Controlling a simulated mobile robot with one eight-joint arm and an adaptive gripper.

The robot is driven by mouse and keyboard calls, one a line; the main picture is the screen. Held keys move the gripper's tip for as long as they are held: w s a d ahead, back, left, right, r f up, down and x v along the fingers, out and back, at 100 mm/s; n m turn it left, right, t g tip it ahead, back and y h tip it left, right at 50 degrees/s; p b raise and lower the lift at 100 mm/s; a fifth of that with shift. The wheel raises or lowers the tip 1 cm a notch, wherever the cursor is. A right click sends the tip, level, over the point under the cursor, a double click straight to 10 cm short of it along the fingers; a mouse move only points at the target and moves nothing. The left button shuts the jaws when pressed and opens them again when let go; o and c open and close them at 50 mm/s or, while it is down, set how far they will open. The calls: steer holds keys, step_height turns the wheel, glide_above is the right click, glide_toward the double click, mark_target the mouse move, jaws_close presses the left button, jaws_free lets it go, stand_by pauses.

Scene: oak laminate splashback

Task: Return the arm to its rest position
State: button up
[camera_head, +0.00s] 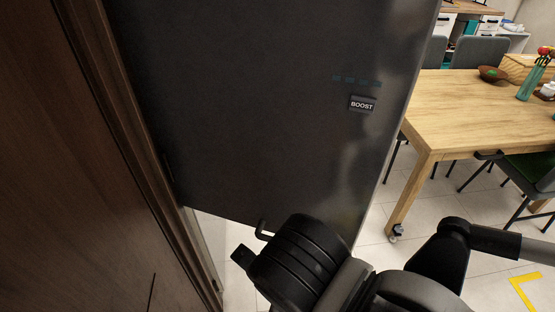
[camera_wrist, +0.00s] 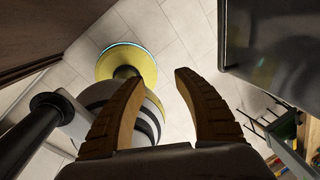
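My gripper shows in the wrist view (camera_wrist: 158,95), its two brown ridged fingers apart with only floor tiles and part of my own body behind the gap. It is open and holds nothing. In the head view my arm (camera_head: 315,265) is folded low in front of a dark fridge-like panel (camera_head: 260,100); the fingertips are mostly hidden there behind the black wrist housing.
The dark panel carries a "BOOST" label (camera_head: 362,104). A brown wooden panel (camera_head: 70,170) stands close on the left. A wooden table (camera_head: 480,105) with chairs is at the right. Pale floor tiles (camera_head: 440,195) show between them. Yellow tape (camera_head: 525,288) marks the floor.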

steer(key=w+d+r+n+t, duration=0.1)
steer(key=w+d+n, duration=0.4)
steer(key=n, duration=0.2)
steer(key=w+d+r+n+t, duration=0.2)
steer(key=w+d+n, duration=0.3)
steer(key=n, duration=0.2)
steer(key=w+d+r+n+t, duration=0.1)
steer(key=w+d+n+t, duration=0.1)
steer(key=w+d+n, duration=0.3)
steer(key=shift+d+r+n+y, duration=0.15)
steer(key=shift+d+r+n, duration=0.05)
steer(key=shift+n, duration=0.45)
steer(key=shift+d+r+n+y, duration=0.15)
steer(key=shift+r+n, duration=0.05)
steer(key=shift+n, duration=0.45)
